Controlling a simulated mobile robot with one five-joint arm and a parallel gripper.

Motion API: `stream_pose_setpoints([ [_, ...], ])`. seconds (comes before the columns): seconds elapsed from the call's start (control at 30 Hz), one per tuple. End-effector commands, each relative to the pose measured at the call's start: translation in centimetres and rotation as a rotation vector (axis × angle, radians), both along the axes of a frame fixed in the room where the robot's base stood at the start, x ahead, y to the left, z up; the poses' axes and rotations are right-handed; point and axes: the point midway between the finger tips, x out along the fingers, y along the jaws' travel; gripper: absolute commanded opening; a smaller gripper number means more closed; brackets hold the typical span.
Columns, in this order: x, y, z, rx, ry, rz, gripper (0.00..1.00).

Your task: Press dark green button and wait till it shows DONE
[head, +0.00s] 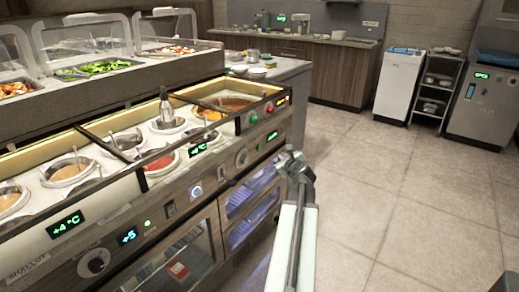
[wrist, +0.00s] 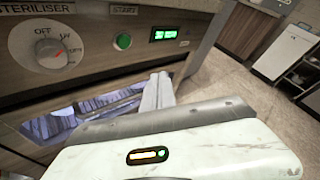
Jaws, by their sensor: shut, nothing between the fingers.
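In the wrist view a round green button (wrist: 122,41) sits on the dark front panel under a small label. A green-lit display (wrist: 171,34) is to its right; I cannot read its text for sure. In the head view this display (head: 272,136) shows small on the counter front. My gripper (wrist: 160,80) is shut and empty, below and right of the button and apart from it. In the head view my gripper (head: 297,158) is in front of the counter's right end. Another green button (head: 253,117) sits higher on the counter, beside a red button (head: 270,108).
A dial marked STERILISER (wrist: 50,50) is left of the button. A lit blue cabinet (head: 250,212) lies below the panel. Sauce wells (head: 68,167) fill the counter top. The tiled floor (head: 400,190) to the right is clear, with a white cabinet (head: 399,88) farther back.

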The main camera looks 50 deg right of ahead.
Motion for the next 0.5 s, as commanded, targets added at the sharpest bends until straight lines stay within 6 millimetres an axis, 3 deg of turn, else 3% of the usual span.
stream_pose_setpoints([
  [0.17,0.4,-0.5,0.0,0.001,0.0,-0.009,0.0],
  [0.5,5.0,-0.8,0.0,0.0,0.001,-0.012,0.0],
])
